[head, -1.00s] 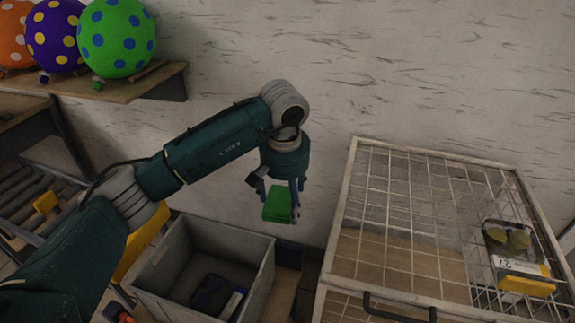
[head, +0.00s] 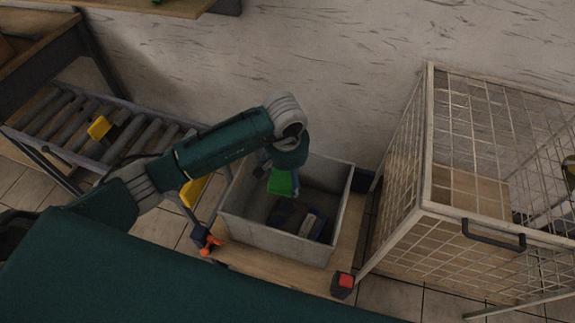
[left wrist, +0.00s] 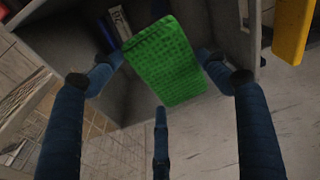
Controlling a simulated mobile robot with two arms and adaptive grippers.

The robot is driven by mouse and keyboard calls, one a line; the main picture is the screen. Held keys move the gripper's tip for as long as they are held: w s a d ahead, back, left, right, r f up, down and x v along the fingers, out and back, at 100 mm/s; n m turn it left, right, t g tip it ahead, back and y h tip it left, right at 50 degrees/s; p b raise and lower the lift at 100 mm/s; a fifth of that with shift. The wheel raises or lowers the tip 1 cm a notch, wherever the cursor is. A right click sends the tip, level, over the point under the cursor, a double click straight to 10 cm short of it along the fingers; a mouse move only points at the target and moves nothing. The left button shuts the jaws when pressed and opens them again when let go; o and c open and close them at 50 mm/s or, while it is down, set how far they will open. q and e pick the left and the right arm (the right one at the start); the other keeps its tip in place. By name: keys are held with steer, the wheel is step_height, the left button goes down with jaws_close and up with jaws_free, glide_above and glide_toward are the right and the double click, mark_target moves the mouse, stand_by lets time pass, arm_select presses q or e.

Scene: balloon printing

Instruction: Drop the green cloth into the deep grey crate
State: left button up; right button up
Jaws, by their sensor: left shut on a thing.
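The green cloth (head: 281,183) is a small bright green block in my left gripper (head: 270,176). The gripper is shut on it and hangs over the left back part of the deep grey crate (head: 272,238). In the left wrist view the cloth (left wrist: 166,60) shows a textured green face between my left gripper's fingers (left wrist: 160,75), with the inside of the crate behind it. The crate stands on a wooden board and holds a dark thing and a blue-and-white thing (head: 309,223) on its floor. My right gripper does not show.
A wire cage (head: 465,200) with a dark handle stands right of the crate. A roller conveyor (head: 150,140) with a yellow item (head: 99,128) is at the left. A red-and-black item (head: 344,284) and an orange-and-black item (head: 207,243) sit at the board's front.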

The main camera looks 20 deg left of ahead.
mark_target(289, 177)
arm_select(q)
step_height(289, 177, down, 3)
steer(key=shift+f+b, duration=0.2)
steer(key=shift+b, duration=0.5)
steer(key=shift+a+f, duration=0.15)
steer(key=shift+f, duration=0.2)
steer(key=o, duration=1.1)
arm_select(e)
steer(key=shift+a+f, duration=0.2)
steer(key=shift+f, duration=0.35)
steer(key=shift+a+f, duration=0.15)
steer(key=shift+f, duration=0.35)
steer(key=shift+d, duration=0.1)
arm_select(q)
steer(key=r, duration=0.4)
steer(key=s+r, duration=0.1)
steer(key=r, duration=0.7)
steer(key=shift+s, duration=0.4)
steer(key=shift+f, duration=0.1)
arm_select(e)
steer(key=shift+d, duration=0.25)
